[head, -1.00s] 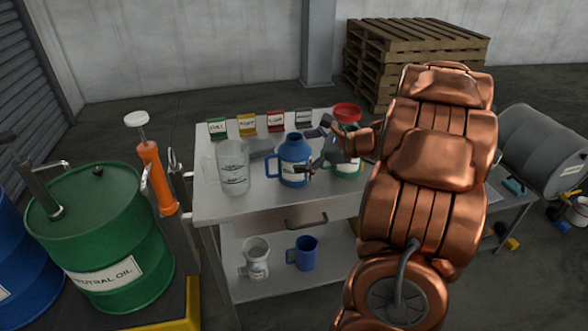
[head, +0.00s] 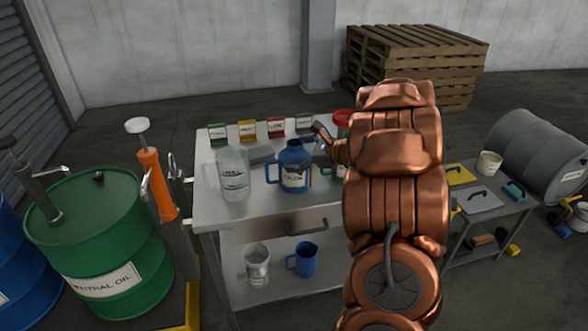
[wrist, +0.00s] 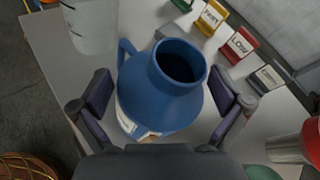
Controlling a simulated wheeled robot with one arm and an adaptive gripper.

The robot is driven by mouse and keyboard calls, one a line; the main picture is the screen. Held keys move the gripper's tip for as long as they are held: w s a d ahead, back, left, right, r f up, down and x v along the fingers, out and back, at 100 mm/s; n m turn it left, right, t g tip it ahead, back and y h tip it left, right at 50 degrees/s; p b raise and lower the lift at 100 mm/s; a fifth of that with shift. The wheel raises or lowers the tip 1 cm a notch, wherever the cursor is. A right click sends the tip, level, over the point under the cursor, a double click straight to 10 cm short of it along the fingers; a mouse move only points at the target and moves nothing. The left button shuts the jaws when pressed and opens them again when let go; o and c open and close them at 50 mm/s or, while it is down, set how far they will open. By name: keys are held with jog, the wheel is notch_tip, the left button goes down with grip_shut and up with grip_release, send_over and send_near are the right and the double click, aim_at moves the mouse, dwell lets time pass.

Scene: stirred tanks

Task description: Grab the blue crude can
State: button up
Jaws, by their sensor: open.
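The blue crude can (head: 292,160) stands upright on the metal table, with a wide open neck, a handle on its left and a pale label on its front. In the wrist view the can (wrist: 165,85) sits between the two fingers of my gripper (wrist: 160,115). The fingers are spread on either side of its body, and gaps show between them and the can. In the head view my gripper (head: 318,150) is at the can's right side, partly hidden by my arm.
A clear pitcher (head: 232,172) stands close left of the can. Several coloured label cards (head: 247,131) line the table's (head: 255,207) back edge. A red funnel top (head: 343,117) shows behind my arm. A blue mug (head: 306,259) and a clear jug (head: 257,265) are on the lower shelf.

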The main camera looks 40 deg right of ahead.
jog(key=shift+w+a+f, duration=0.1)
jog(key=shift+w, duration=0.2)
jog(key=c, duration=1.5)
